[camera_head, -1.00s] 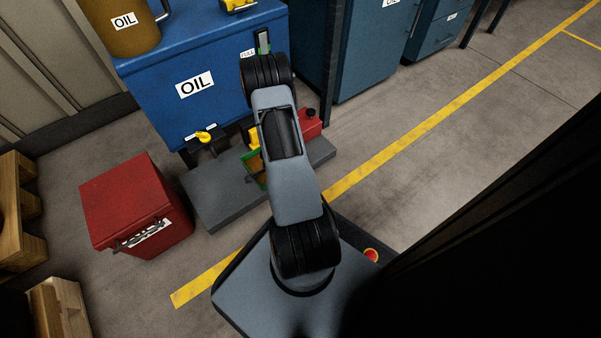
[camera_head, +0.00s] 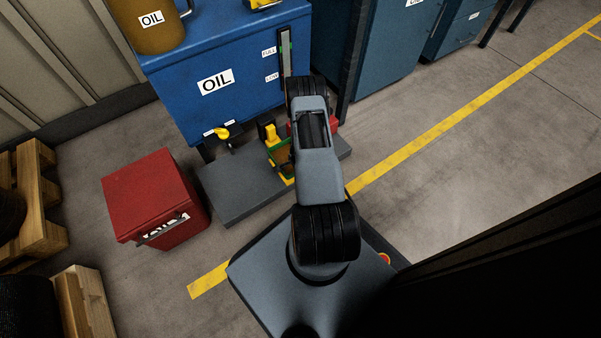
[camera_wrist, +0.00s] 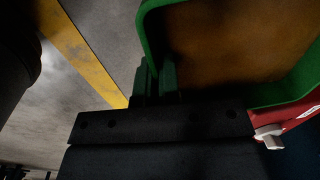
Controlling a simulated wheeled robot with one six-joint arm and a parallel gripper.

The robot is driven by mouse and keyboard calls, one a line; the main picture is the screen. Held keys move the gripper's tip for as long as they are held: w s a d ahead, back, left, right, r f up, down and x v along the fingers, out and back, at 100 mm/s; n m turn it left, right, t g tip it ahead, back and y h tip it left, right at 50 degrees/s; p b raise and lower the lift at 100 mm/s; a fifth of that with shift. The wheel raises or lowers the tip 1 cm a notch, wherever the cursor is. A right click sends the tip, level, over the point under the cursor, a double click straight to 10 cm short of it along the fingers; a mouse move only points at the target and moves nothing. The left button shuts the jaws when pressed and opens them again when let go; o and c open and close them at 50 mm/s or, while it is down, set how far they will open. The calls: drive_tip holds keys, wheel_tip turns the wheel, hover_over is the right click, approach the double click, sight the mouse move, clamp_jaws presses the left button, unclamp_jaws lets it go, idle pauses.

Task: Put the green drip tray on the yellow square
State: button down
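The green drip tray (camera_head: 281,155) has a green rim and a brown inside. In the head view it is at the low dark grey platform, partly hidden by my arm. In the wrist view the tray (camera_wrist: 225,45) fills the upper right. My gripper (camera_wrist: 154,82) has its two fingers close together at the tray's near left wall, one on each side, and looks shut on it. My gripper is hidden in the head view. A small yellow patch (camera_head: 290,181) shows just below the tray; I cannot tell whether it is the yellow square.
The grey platform (camera_head: 238,187) stands before the blue oil tank (camera_head: 240,100). A yellow lever (camera_head: 271,134) is just behind the tray. A red can (camera_head: 331,124) is beside it, close to my gripper in the wrist view (camera_wrist: 300,112). A red box (camera_head: 155,195) stands left.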

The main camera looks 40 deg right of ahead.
drive_tip(key=shift+w+d+f, duration=0.1)
drive_tip(key=shift+d+f, duration=0.1)
drive_tip(key=shift+f, duration=0.05)
wheel_tip(320, 180, down, 3)
drive_tip(key=shift+f+b, duration=0.15)
drive_tip(key=shift+b, duration=1.1)
drive_tip(key=c, duration=1.7)
unclamp_jaws()
drive_tip(key=shift+c, duration=0.2)
drive_tip(key=o, duration=0.4)
